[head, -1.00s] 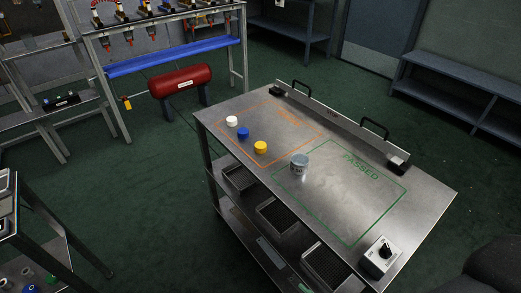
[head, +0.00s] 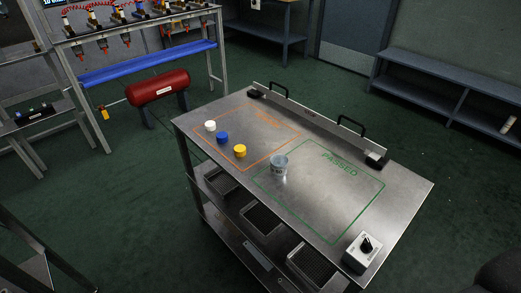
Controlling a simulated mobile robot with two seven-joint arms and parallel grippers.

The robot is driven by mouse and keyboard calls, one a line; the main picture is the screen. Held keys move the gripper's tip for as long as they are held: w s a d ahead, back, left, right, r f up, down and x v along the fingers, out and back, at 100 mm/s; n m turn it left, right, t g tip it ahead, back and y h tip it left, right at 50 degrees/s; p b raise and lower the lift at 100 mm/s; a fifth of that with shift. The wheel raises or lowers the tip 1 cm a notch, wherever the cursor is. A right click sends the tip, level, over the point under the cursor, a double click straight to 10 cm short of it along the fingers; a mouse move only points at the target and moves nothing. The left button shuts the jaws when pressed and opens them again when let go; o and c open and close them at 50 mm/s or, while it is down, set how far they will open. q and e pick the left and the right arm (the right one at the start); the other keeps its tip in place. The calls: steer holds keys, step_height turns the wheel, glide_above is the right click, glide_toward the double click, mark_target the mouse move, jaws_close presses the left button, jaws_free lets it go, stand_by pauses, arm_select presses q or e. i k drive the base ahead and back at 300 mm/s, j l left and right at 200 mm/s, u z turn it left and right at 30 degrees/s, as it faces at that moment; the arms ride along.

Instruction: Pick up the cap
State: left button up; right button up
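Three caps sit apart in a row on the metal table (head: 310,211), inside the orange outlined area. They are a white cap (head: 210,126), a blue cap (head: 222,137) and a yellow cap (head: 240,151). A grey-white cup-like container (head: 279,165) stands to their right, at the left edge of the green outlined area marked PASSED. The frames do not show which cap is meant. Neither of my grippers is in view.
A control box with a black knob (head: 363,251) sits at the table's near right corner. A rail with two black handles (head: 318,125) runs along the far edge. Dark trays (head: 262,221) sit below the tabletop. A red tank (head: 158,86) stands behind left. Green floor surrounds the table.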

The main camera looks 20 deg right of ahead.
mark_target(240, 151)
steer(key=i+j+z, duration=0.1)
steer(key=z, duration=0.25)
steer(key=i+j+z, duration=0.15)
steer(key=z, duration=0.2)
steer(key=i+j+z, duration=0.15)
steer(key=z, duration=0.25)
steer(key=i+j+z, duration=0.15)
steer(key=j, duration=0.15)
steer(key=j+z, duration=0.1)
steer(key=j, duration=0.15)
steer(key=i+j+z, duration=0.15)
steer(key=j, duration=0.15)
steer(key=i+j, duration=0.1)
steer(key=j, duration=0.3)
steer(key=i+j, duration=0.1)
steer(key=j, duration=0.3)
steer(key=i+j, duration=0.15)
steer(key=j, duration=0.2)
steer(key=i+j+z, duration=0.1)
steer(key=j, duration=0.3)
